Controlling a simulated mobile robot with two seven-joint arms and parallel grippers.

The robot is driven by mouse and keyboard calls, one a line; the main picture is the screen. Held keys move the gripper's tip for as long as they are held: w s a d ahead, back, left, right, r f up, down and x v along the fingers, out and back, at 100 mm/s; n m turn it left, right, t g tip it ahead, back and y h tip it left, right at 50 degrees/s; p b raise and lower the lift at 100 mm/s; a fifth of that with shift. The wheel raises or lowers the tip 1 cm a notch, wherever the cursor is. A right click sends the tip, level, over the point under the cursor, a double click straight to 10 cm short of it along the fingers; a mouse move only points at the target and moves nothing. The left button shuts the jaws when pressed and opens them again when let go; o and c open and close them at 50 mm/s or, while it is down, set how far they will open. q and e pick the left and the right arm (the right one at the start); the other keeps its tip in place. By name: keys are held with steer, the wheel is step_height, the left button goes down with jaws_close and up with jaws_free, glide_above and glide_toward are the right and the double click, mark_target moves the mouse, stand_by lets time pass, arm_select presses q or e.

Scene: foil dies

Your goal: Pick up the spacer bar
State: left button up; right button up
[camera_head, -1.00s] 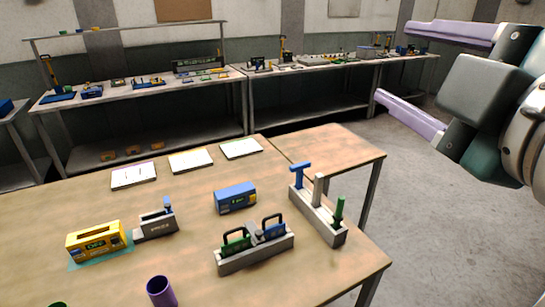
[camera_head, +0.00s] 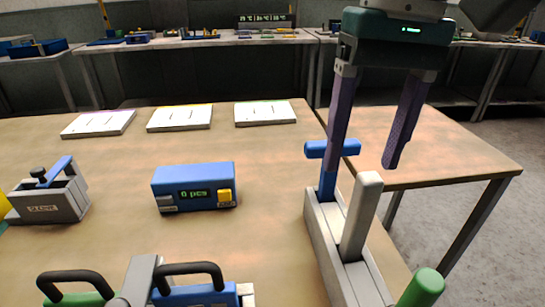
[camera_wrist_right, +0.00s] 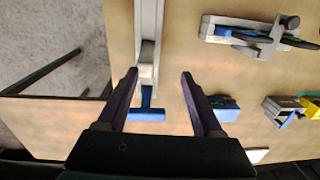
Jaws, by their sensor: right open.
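A grey upright bar (camera_head: 361,215), which looks like the spacer bar, stands in a long grey rack (camera_head: 322,242) on the table. It stands between a blue T-handled tool (camera_head: 328,170) and a green-handled tool (camera_head: 423,290). My right gripper (camera_head: 363,155) is open and empty, pointing down over the rack's far end. One finger passes close to the blue T-handle; I cannot tell whether they touch. In the right wrist view the open fingers (camera_wrist_right: 159,73) point towards the rack, with the grey bar (camera_wrist_right: 147,68) near one fingertip. My left gripper is out of view.
A blue box with a display (camera_head: 195,188) stands left of the rack. A grey holder with black handles (camera_head: 140,285) is at the front, and a grey fixture (camera_head: 50,195) at far left. White cards (camera_head: 180,117) lie behind. The table's right edge is close to the rack.

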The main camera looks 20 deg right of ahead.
mark_target(367, 176)
steer(key=shift+w+d+f+h, duration=0.15)
steer(key=shift+d+f, duration=0.2)
steer(key=shift+d, duration=0.15)
steer(key=shift+w+d+f+h, duration=0.15)
steer(key=shift+d+f, duration=0.2)
steer(key=shift+d, duration=0.1)
steer(key=f, duration=0.2)
steer(key=shift+s+a+f+p, duration=0.2)
steer(key=shift+f+p, duration=0.1)
steer(key=shift+p, duration=0.1)
steer(key=f, duration=0.2)
steer(key=f+p, duration=0.1)
steer(key=f, duration=0.2)
steer(key=shift+s+d+f, duration=0.15)
steer(key=shift+d, duration=0.05)
steer(key=shift+f, duration=0.45)
steer(key=c, duration=0.5)
jaws_close()
